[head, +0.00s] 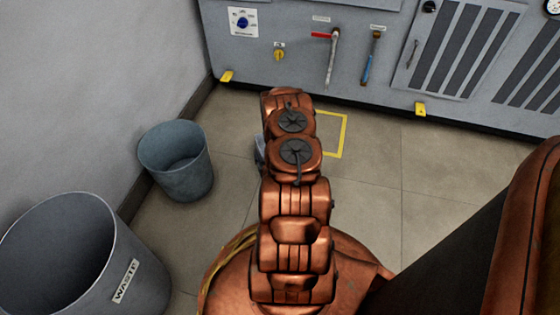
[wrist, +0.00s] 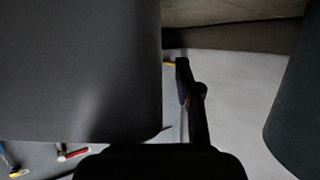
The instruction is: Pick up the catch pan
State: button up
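I cannot make out the catch pan for certain. A large dark grey body with a rounded corner (wrist: 80,70) fills the left of the wrist view, very close to the camera; it may be the pan. One dark finger of my gripper (wrist: 190,95) shows just right of its edge. The other finger is hidden, so I cannot tell whether the gripper holds anything. In the head view my copper arm hides most of the gripper; a small blue-grey piece (head: 260,152) shows at its left, and I cannot tell what it is.
A yellow floor outline (head: 345,135) lies partly behind my arm, its visible part bare. A grey bucket (head: 176,162) and a waste bin (head: 80,260) stand at left by the wall. A grey panel (head: 300,75) with levers is at the back. Floor at right is clear.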

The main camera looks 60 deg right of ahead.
jog(key=shift+c, duration=0.4)
grip_shut()
dwell(0.4)
